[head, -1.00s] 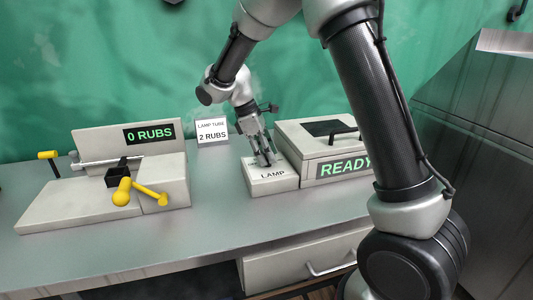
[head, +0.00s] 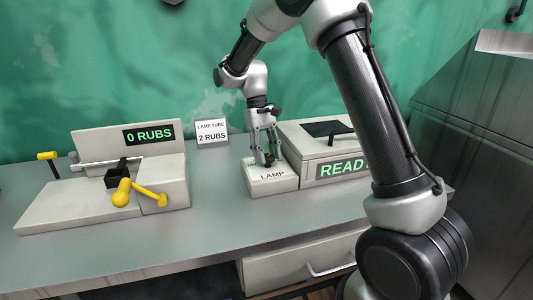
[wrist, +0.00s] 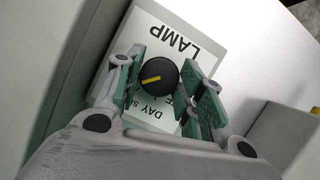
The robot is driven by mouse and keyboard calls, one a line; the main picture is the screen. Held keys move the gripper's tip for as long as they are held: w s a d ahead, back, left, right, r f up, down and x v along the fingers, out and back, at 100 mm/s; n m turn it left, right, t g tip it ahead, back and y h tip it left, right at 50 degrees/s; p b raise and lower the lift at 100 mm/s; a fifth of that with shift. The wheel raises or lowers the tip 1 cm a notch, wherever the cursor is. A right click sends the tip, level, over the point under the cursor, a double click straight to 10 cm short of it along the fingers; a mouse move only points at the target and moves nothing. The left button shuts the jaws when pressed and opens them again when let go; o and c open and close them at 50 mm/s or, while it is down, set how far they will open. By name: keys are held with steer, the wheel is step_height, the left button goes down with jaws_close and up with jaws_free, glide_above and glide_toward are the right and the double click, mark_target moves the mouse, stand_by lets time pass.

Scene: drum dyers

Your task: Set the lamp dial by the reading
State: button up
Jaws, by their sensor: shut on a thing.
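The lamp dial is a round black knob with a yellow pointer line (wrist: 158,76). It sits on the pale box labelled LAMP (head: 282,184). In the wrist view, the pointer slants and more lettering around the knob is partly covered. My gripper (head: 269,160) reaches down over the box, its green-padded fingers on both sides of the knob and shut on it. A small white card (head: 212,133) at the back reads LAMP TUBE, 2 RUBS. A green display (head: 149,134) on the left machine reads 0 RUBS.
The left machine (head: 60,207) has yellow handles. A grey box (head: 305,150) with a READY display, partly hidden by my arm, stands right of the LAMP box. Bare bench (head: 217,190) lies between the left machine and the LAMP box. A drawer (head: 300,262) is below.

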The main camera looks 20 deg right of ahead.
steer(key=m+y, duration=0.2)
steer(key=m, duration=0.3)
steer(key=shift+d+m, duration=0.15)
steer(key=shift+m, duration=0.15)
stand_by(0.4)
steer(key=o, duration=1)
steer(key=v, duration=1.2)
steer(key=shift+d, duration=0.25)
